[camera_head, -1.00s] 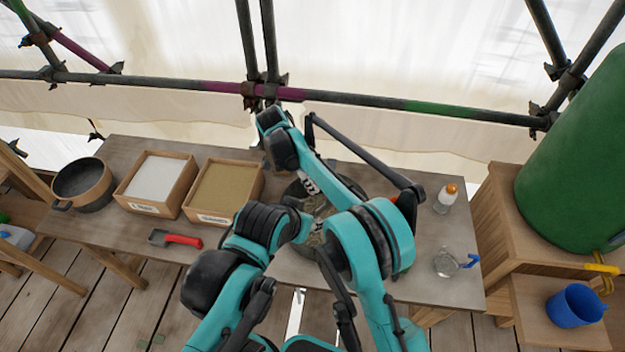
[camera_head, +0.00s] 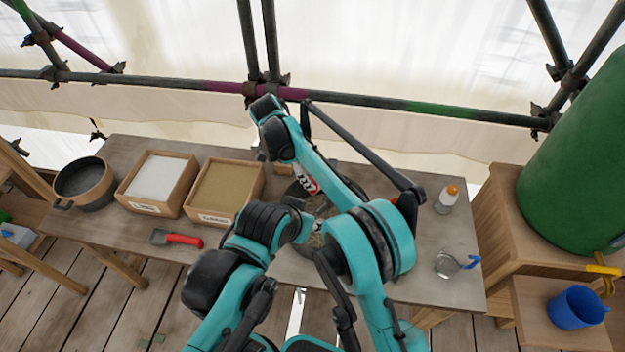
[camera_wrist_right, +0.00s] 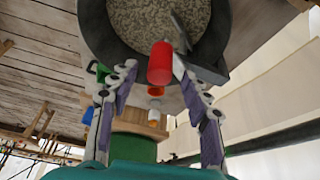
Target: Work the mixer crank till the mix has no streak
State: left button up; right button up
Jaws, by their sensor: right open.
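The mixer bowl (camera_wrist_right: 92,28) is dark, with a grey speckled mix (camera_wrist_right: 150,18) in it; I make out no clear streak in the visible part. The crank's red handle (camera_wrist_right: 160,62) stands at the bowl's rim in the right wrist view, with a grey metal crank arm (camera_wrist_right: 181,34) beside it. My right gripper (camera_wrist_right: 155,66) is open, its fingers on either side of the red handle; I cannot tell if they touch it. In the head view my arms cover most of the bowl (camera_head: 298,190) and hide the right fingers. My left arm shows, but its gripper cannot be made out.
A white-filled box (camera_head: 184,199), a sand-coloured box (camera_head: 255,190) and a pot (camera_head: 103,190) stand left on the table. A red-handled scraper (camera_head: 182,240) lies in front. A capped bottle (camera_head: 446,203) and glass jug (camera_head: 446,266) stand right. Scaffold poles (camera_head: 340,98) run behind.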

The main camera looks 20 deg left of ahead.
jog(key=v, duration=0.8)
jog(key=shift+r, duration=0.2)
jog(key=shift+a, duration=0.15)
